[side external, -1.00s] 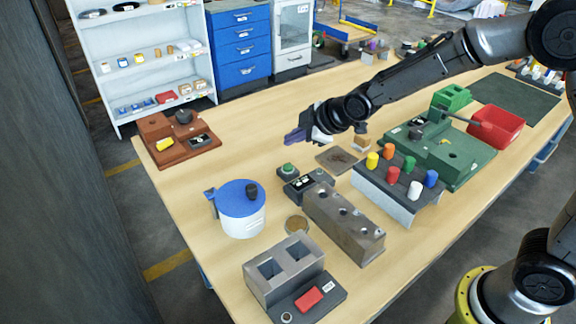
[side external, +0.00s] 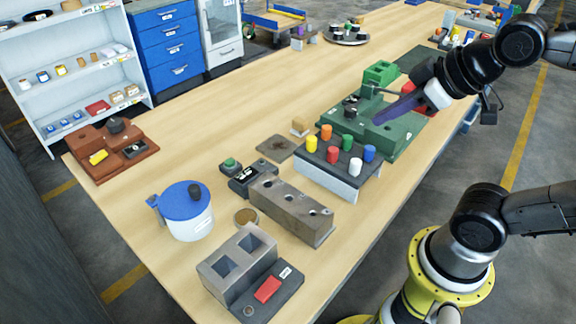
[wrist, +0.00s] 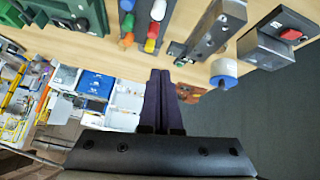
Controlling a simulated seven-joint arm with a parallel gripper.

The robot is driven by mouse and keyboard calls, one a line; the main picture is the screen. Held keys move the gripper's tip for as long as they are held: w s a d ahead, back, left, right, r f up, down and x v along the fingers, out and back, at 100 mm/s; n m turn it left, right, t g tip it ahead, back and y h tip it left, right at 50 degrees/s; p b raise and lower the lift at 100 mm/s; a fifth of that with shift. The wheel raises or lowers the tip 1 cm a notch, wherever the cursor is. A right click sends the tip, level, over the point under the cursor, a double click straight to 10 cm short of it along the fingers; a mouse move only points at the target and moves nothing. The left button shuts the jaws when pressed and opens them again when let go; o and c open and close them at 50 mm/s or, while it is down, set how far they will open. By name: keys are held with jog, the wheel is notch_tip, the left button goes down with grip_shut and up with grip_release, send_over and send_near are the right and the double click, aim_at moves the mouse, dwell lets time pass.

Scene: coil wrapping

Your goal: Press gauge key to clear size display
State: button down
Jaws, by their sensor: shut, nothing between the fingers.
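My gripper (side external: 380,117), with purple fingers, is shut and empty. It hangs over the right part of the table by the green fixture (side external: 392,135); its fingers also show in the wrist view (wrist: 160,74). I cannot tell for certain which device is the gauge. A small dark box with a green button (side external: 230,162) and a small panel (side external: 243,173) stands mid-table, well left of my gripper. A grey two-socket block (side external: 237,262) at the front has a red key (side external: 267,289) on its base. A brown block (side external: 112,150) at far left carries a yellow piece and a dark panel. Any display reading is too small to read.
A white pot with blue lid (side external: 187,211) stands left. Bare wood (side external: 205,130) lies behind these.

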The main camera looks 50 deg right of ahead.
jog(key=s+f+m+g, duration=0.2)
jog(key=s+f, duration=0.2)
jog(key=shift+s, duration=0.3)
jog(key=shift+r, duration=0.1)
dwell(1.5)
